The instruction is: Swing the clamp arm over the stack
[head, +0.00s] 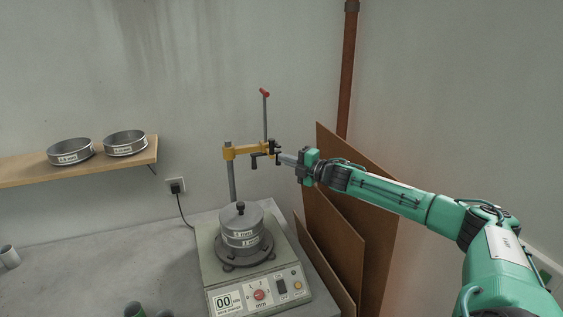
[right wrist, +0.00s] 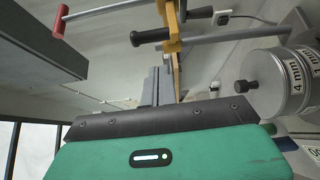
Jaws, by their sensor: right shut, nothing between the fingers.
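The yellow clamp arm (head: 243,151) sits on a grey post (head: 232,182) behind the sieve stack (head: 242,226). It points right, above and to the side of the stack, not across its lid. A red-tipped rod (head: 265,110) rises from its outer end, and a black handle is beside it. The stack has a lid with a black knob. My right gripper (head: 283,158) is shut and empty at the arm's outer end. In the right wrist view its fingers (right wrist: 157,86) are close beside the yellow arm (right wrist: 174,45); contact is unclear. My left gripper is out of view.
The stack stands on a shaker base (head: 213,272) with a front panel. Brown boards (head: 333,230) lean at the right, below my right forearm. A wooden shelf (head: 100,166) at the left holds two sieves. The bench (head: 120,250) left of the shaker is mostly clear.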

